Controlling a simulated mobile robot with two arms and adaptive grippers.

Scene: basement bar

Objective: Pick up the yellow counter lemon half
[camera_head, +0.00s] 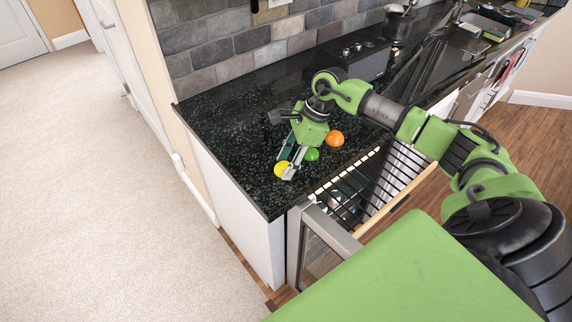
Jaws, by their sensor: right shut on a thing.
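The yellow lemon half (280,170) is at the tips of my right gripper (284,168), over the left end of the dark speckled counter (235,118). My right gripper reaches in from the right and points down toward the near edge. Its fingers are closed on the lemon half, which is partly covered by them. I cannot tell whether the lemon half still touches the counter. My left gripper is not in view.
A green lime (312,155) lies close beside the right gripper's fingers, with an orange (335,138) behind it. An open appliance door (335,232) and a pulled-out rack (362,190) stand below the counter front. The counter's left part is clear.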

